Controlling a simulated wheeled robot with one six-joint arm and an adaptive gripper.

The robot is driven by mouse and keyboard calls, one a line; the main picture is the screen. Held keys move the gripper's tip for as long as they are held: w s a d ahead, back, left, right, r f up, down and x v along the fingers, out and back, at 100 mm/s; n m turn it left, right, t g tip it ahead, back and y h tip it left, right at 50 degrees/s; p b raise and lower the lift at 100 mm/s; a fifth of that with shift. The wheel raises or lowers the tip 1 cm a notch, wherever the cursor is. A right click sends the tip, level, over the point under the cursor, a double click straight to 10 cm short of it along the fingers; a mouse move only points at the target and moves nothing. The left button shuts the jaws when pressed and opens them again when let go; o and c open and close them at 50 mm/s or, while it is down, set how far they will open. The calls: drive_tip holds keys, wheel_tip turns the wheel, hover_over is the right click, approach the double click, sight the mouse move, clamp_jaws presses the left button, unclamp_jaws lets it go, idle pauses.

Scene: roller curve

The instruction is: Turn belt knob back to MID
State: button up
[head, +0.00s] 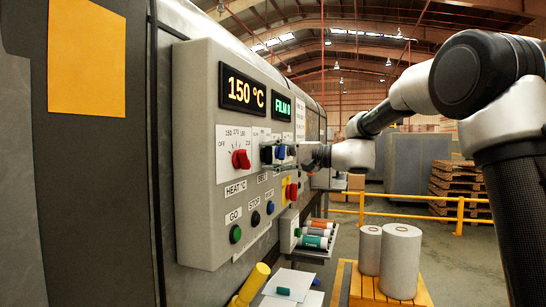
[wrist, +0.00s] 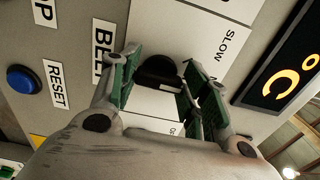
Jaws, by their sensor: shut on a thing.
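The black belt knob (wrist: 157,74) is on the grey control panel (head: 205,130), on a white dial plate with the word SLOW in the wrist view. The BELT label (wrist: 103,45) is beside the plate. My gripper (wrist: 161,70) is shut on the knob, with one green-padded finger on each side of it. In the head view my gripper (head: 273,154) is at the panel, right of the red heat knob (head: 240,159), and largely covers the belt dial.
Green GO (head: 235,234), black STOP (head: 255,219) and blue RESET (head: 270,207) buttons are below. A red switch (head: 291,191) is just under my gripper. Displays (head: 243,92) are above. Rolls (head: 402,262) stand on a yellow pallet at right.

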drive_tip(key=shift+f, duration=0.1)
idle(0.3)
drive_tip(key=o, duration=1)
drive_tip(key=v, duration=1.2)
